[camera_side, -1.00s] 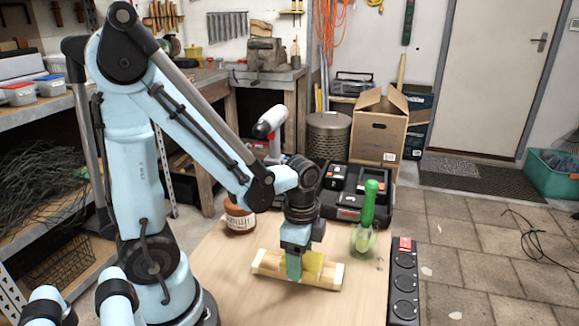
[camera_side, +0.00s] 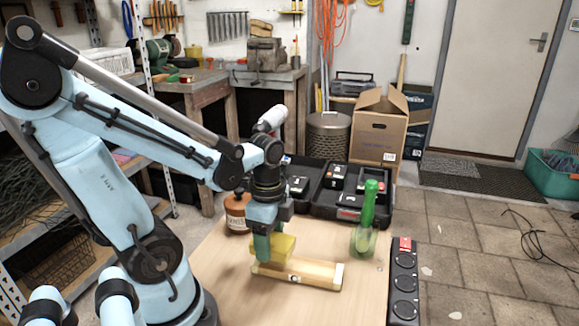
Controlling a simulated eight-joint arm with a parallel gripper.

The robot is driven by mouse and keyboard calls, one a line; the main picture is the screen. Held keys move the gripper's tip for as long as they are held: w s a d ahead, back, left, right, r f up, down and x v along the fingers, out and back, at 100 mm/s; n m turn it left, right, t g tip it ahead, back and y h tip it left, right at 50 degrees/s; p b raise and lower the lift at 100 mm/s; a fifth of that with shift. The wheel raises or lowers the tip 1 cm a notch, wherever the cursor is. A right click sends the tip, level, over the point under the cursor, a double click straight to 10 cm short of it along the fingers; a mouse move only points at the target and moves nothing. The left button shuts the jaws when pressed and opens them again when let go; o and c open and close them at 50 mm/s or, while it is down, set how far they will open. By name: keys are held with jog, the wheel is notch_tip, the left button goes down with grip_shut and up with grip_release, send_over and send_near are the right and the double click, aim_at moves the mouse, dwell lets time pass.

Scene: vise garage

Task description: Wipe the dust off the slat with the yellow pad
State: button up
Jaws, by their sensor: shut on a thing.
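The slat (camera_side: 312,275) is a pale wooden bar with a lighter block at its right end. It lies on the light wooden table (camera_side: 225,285). My gripper (camera_side: 266,247) is shut on the yellow pad (camera_side: 284,248) and is over the slat's left end. The pad is at the left part of the slat; I cannot tell whether it touches it. The gripper and pad hide some of the slat's left end. A small round mark shows on the slat's front, but dust is too small to make out.
A brown jar (camera_side: 236,213) stands behind the gripper at the left. An open black case (camera_side: 340,190) lies at the back. A black strip with round sockets (camera_side: 404,285) lies along the right edge. The table's front is clear.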

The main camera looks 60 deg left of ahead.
jog(key=shift+r, duration=2.3)
